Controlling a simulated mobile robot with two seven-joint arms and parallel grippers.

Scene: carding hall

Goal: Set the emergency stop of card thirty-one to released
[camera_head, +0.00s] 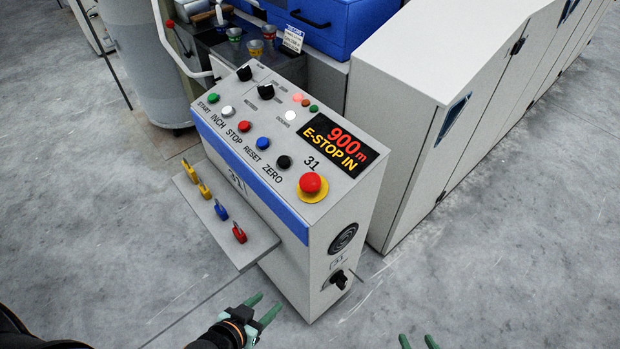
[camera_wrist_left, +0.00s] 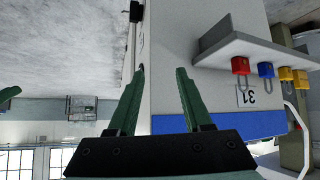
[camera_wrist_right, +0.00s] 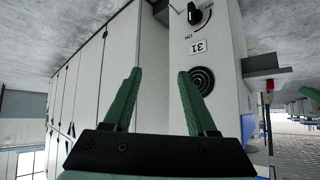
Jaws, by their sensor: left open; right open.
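The emergency stop is a red mushroom button (camera_head: 311,183) on a yellow disc, at the near right corner of the control desk (camera_head: 325,221) marked 31. The desk's display (camera_head: 338,145) reads "900 m" and "E-STOP IN". My left gripper (camera_head: 264,306) is open and empty, low in front of the desk's near end; its open fingers also show in the left wrist view (camera_wrist_left: 158,80). My right gripper (camera_head: 418,341) is open and empty at the bottom edge, right of the desk, apart from the button; its fingers show in the right wrist view (camera_wrist_right: 158,80). The button is in neither wrist view.
Other buttons, including a blue one (camera_head: 263,144), and black knobs (camera_head: 265,92) share the sloping top. A grey shelf (camera_head: 247,253) with red, blue and yellow padlocks juts from the desk's front. A rotary switch (camera_head: 340,279) is on its end. A pale cabinet (camera_head: 425,130) stands behind right.

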